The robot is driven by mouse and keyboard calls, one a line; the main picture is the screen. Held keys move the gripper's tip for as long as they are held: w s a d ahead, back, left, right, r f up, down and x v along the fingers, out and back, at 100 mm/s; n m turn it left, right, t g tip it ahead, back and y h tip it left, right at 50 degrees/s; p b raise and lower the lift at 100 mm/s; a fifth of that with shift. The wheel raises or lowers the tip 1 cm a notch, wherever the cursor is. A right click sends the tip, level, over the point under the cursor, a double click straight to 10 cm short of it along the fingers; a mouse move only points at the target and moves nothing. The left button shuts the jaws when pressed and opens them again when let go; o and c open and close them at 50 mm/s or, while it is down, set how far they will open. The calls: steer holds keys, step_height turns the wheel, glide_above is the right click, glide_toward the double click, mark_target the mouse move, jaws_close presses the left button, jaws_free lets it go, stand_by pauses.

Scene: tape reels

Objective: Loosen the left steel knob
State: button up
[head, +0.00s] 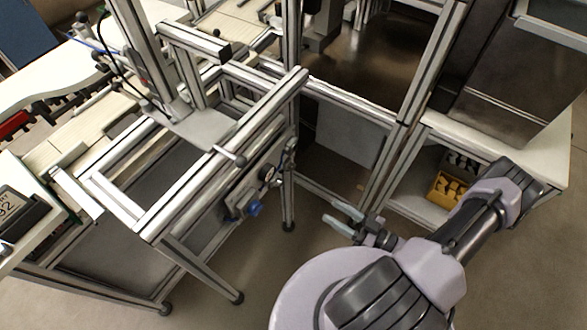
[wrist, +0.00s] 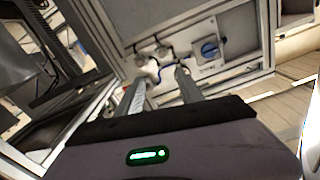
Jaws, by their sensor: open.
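In the wrist view, two small round grey steel-looking knobs sit side by side on a light panel beyond my fingertips. The left steel knob (wrist: 141,60) is near the tip of my left finger, and the right steel knob (wrist: 163,52) is a little higher. My gripper (wrist: 160,76) is open, with nothing between its fingers. Contact with a knob cannot be made out. In the head view, my gripper (head: 333,214) is to the right of the frame-mounted panel and appears apart from it.
A blue rotary switch (wrist: 208,49) sits right of the knobs; its blue part also shows in the head view (head: 254,209). Aluminium frame rails (head: 205,185) surround the panel. A yellow bin (head: 446,189) stands on a shelf at right. Floor is open below my gripper.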

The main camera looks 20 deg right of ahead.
mark_target(281, 184)
steer(key=b+x, duration=0.1)
steer(key=x, duration=0.7)
steer(key=b+x, duration=0.2)
steer(key=x, duration=0.6)
steer(key=shift+a+f, duration=0.15)
steer(key=shift+a, duration=0.25)
steer(key=shift+w+a, duration=0.25)
steer(key=shift+w, duration=0.15)
steer(key=shift+c, duration=0.2)
jaws_close()
